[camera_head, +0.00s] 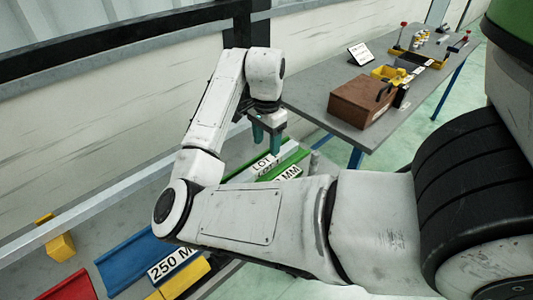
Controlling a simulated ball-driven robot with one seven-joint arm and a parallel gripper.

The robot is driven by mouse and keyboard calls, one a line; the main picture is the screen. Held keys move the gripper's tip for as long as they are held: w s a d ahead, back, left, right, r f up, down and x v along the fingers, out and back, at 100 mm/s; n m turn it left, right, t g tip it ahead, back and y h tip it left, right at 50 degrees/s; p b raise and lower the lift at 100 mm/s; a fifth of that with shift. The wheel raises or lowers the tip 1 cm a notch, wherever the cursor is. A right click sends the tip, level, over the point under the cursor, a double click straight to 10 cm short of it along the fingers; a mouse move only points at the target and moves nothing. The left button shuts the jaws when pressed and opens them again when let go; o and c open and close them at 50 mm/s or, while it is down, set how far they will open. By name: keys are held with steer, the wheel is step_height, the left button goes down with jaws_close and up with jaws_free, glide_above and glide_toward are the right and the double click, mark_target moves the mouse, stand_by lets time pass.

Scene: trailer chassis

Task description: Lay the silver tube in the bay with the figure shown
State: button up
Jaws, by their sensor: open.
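My gripper (266,141) has teal fingers pointing down, spread apart, with nothing seen between them. It is above or just behind the green bay (289,161); the exact height is unclear. The green bay has one label reading "LOT" and another ending in "MM", its figure partly hidden by my arm. A blue bay (132,259) at the lower left has a label (174,262) that reads "250 M", with the rest cut off. A short grey cylinder (315,162) stands out right of the green bay; I cannot tell whether it is the silver tube.
A red bay (70,288) and yellow blocks (60,246) lie at the lower left. A grey table (330,88) at the back right holds a brown box (361,102), a yellow bin (390,73) and a small white sign (360,53). A wall runs behind the bays.

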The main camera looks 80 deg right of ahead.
mark_target(266, 161)
step_height(266, 161, up, 6)
stand_by(0.8)
